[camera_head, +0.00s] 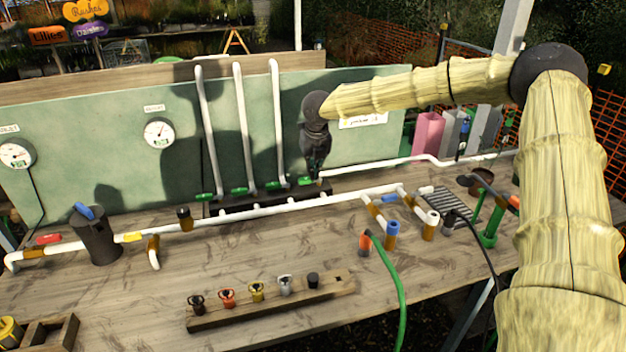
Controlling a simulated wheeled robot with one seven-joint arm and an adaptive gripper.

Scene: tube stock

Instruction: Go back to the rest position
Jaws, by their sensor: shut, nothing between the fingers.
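My gripper (314,172) is at the end of my arm, pointing down in front of the green back panel (120,120). It is dark and its fingers look closed and empty. Its tips are close to the green valve handle (305,181) at the foot of the rightmost upright white pipe (276,120). I cannot tell whether they touch. My arm comes in from the right edge and reaches across to the left.
A wooden workbench (240,260) carries a long white pipe run (215,220), a dark canister (97,240) and a wooden rack (225,318) with several small fittings. A green hose (399,290) hangs over the front edge.

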